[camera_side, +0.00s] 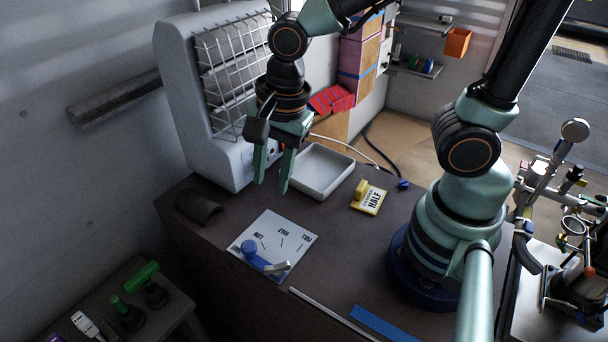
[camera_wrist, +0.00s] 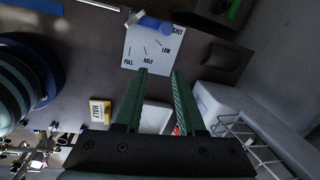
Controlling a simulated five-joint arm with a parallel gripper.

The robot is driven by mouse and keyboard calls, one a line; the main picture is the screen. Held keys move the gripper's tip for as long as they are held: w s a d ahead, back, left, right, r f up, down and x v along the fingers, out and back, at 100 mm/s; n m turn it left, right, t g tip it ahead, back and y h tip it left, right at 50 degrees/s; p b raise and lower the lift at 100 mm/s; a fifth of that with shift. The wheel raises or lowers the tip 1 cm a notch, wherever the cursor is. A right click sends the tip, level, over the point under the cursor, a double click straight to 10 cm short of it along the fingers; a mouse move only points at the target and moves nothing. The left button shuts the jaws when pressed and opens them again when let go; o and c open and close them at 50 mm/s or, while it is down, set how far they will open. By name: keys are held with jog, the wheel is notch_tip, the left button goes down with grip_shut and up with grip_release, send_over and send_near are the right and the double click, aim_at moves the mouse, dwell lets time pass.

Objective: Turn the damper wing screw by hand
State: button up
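The damper wing screw has a blue part (camera_side: 250,250) and a silver part (camera_side: 277,268). It lies at the near edge of a white plate (camera_side: 290,250) marked LOW, HALF and FULL, with a partly covered label that looks like SHUT. Its blue end is at the SHUT side, its silver end at the opposite side. In the wrist view the blue part (camera_wrist: 155,24) is at the top. My gripper (camera_side: 271,186) is open and empty, fingers down, above and behind the plate, apart from the screw. Both fingers show in the wrist view (camera_wrist: 161,75).
A yellow-edged card (camera_side: 369,197) reading HALF lies right of the plate. A white tray (camera_side: 322,172) stands behind, and a white unit with a wire grille (camera_side: 200,110) rises at the left. A dark curved piece (camera_side: 198,207) lies left of the plate. The space above the plate is clear.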

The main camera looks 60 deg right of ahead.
aim_at(277, 265)
jog(key=s+a+f+m, duration=0.1)
jog(key=m, duration=0.2)
jog(key=s+a+f+m+g, duration=0.1)
jog(key=a+f+m, duration=0.1)
jog(key=s+a+f+m, duration=0.2)
jog(key=m, duration=0.1)
jog(key=shift+a+f+m+g+h, duration=0.15)
jog(key=shift+m+g+h, duration=0.15)
jog(key=shift+g+h, duration=0.1)
jog(key=shift+f, duration=3.95)
jog(key=shift+f, duration=0.1)
jog(key=shift+c, duration=0.2)
grip_shut()
